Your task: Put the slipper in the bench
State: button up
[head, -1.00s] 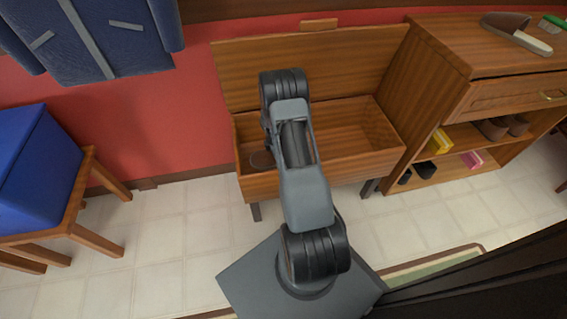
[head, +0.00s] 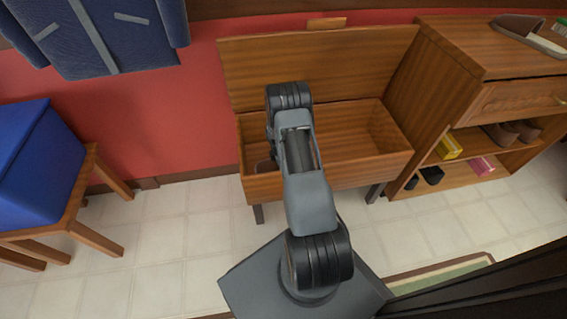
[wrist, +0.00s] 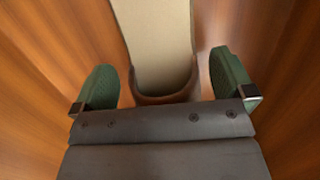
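The bench (head: 330,183) is an open wooden storage box with its lid raised against the wall. A slipper with a beige sole and brown end (wrist: 155,45) shows in the wrist view, with wood on both sides. In the head view a brown piece of it (head: 265,166) shows inside the bench at the left, partly behind my arm. My gripper (wrist: 164,85) has its two green fingers spread on either side of the slipper, with small gaps visible. The head view hides my gripper behind my arm. Another slipper (head: 520,27) lies on top of the cabinet at the right.
A wooden cabinet (head: 470,90) stands right of the bench, with shoes (head: 510,132), a yellow box (head: 449,147) and a pink box (head: 482,166) on its shelves. A blue-cushioned stool (head: 40,165) stands at the left. The tiled floor between stool and bench is clear.

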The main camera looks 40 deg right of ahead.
jog(key=shift+r, duration=0.1)
jog(key=r+p, duration=0.1)
jog(key=r, duration=0.2)
jog(key=a+r+p, duration=0.1)
jog(key=r+p, duration=0.1)
jog(key=r, duration=0.2)
jog(key=r+p, duration=0.1)
jog(key=r, duration=0.3)
jog(key=shift+w+a+p, duration=0.25)
jog(key=shift+w+p, duration=0.15)
jog(key=s+a+r+m+t, duration=0.1)
jog(key=a+r+m, duration=0.3)
jog(key=r, duration=0.5)
jog(key=s+a+r+m+t, duration=0.1)
jog(key=s+a+r, duration=0.1)
jog(key=a+r, duration=0.6)
jog(key=s+a+r+m, duration=0.4)
jog(key=s+r, duration=0.2)
jog(key=s, duration=0.1)
jog(key=s+a+r+m+t+y, duration=0.1)
jog(key=s+a+r+m, duration=0.2)
jog(key=s+a+r, duration=0.2)
jog(key=s, duration=0.2)
jog(key=shift+s+a+r+m+t+y, duration=0.3)
jog(key=shift+s+r+m, duration=0.1)
